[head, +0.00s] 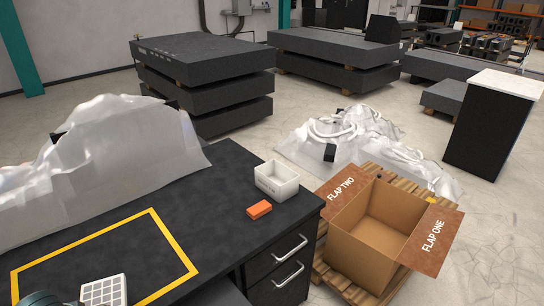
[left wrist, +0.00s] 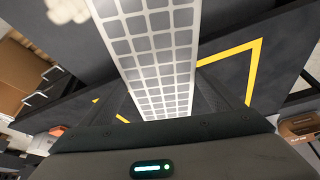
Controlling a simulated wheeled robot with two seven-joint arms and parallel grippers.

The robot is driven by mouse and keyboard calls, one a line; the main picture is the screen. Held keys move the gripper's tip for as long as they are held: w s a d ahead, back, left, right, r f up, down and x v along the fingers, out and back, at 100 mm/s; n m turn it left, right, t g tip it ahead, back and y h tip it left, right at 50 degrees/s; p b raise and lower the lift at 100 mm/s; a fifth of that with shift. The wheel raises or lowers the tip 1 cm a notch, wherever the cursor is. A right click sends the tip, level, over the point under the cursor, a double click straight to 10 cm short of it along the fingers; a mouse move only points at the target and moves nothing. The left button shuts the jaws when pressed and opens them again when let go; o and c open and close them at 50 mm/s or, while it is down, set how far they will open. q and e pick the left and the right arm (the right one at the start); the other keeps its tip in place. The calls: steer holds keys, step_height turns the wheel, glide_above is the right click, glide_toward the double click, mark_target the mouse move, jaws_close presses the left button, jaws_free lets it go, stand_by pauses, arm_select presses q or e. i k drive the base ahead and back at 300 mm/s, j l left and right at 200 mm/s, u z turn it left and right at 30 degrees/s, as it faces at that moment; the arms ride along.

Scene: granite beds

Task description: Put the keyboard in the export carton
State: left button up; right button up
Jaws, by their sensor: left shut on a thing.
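The keyboard (head: 103,291), pale with grey keys, shows at the bottom left edge of the head view, partly cut off. In the left wrist view the keyboard (left wrist: 155,60) stretches away from my left gripper (left wrist: 165,117), which is shut on its near end. The keyboard appears to be held above the dark desk; the exact height is unclear. The export carton (head: 345,262) stands on a pallet right of the desk. It is open at the top, looks empty, and has flaps marked FLAP ONE and FLAP TWO folded outward. My right gripper is not in view.
The dark desk (head: 120,215) carries a yellow-outlined area (head: 172,233), an orange block (head: 259,209) and a white bin (head: 277,181) near its right edge. Clear plastic sheeting (head: 110,140) heaps at the back left. More sheeting (head: 335,140) lies behind the pallet (head: 330,278).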

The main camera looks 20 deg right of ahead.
mark_target(377, 233)
steer(key=i+l+z, duration=0.15)
steer(key=l, duration=0.4)
steer(key=i+l+z, duration=0.1)
steer(key=l, duration=0.5)
steer(key=i+l+z, duration=0.15)
steer(key=l, duration=0.4)
steer(key=i+l+z, duration=0.1)
steer(key=i+l, duration=0.2)
steer(key=l, duration=0.2)
steer(key=i+l+z, duration=0.15)
steer(key=l, duration=0.35)
steer(key=i+l+z, duration=0.15)
steer(key=i+l, duration=0.15)
steer(key=l, duration=0.2)
steer(key=i+l+z, duration=0.1)
steer(key=i+l, duration=0.2)
steer(key=i+l+z, duration=0.15)
steer(key=i+l, duration=0.15)
steer(key=l, duration=0.25)
